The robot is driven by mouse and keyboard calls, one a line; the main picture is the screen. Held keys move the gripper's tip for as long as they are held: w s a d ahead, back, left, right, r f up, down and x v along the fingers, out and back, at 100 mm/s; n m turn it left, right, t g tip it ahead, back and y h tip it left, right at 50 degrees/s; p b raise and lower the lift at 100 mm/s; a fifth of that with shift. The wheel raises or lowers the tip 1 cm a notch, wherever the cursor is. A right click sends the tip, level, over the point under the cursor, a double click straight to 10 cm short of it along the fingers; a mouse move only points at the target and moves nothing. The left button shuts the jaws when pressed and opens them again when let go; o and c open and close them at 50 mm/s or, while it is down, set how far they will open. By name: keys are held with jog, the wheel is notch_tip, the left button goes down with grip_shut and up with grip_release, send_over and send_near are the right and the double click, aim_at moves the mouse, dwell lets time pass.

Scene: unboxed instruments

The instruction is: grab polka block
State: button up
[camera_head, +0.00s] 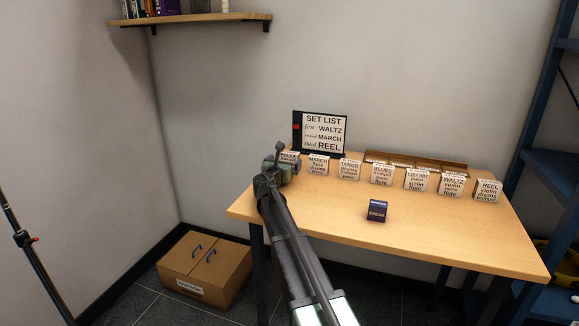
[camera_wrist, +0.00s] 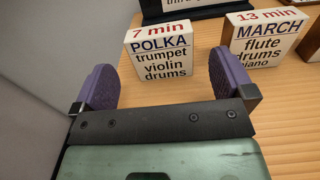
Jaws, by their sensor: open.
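The polka block (camera_wrist: 160,50) is a white block on the table, printed "7 min POLKA trumpet violin drums". In the wrist view it stands ahead of my gripper (camera_wrist: 168,85), between the lines of the two purple fingertips and a little beyond them. The fingers are wide apart with nothing held. In the head view my gripper (camera_head: 281,160) is at the table's left end, and the polka block (camera_head: 290,155) is partly hidden behind it.
The march block (camera_wrist: 265,38) stands close to the right of the polka block. Several similar blocks continue rightward along the table (camera_head: 330,205). A set list sign (camera_head: 320,132) stands behind. A dark blue box (camera_head: 377,211) sits mid-table. The wall is close on the left.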

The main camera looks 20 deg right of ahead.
aim_at(288, 157)
jog(key=x, duration=0.7)
jog(key=c, duration=0.9)
jog(key=shift+o, duration=0.2)
notch_tip(288, 157, up, 20)
jog(key=p, duration=2)
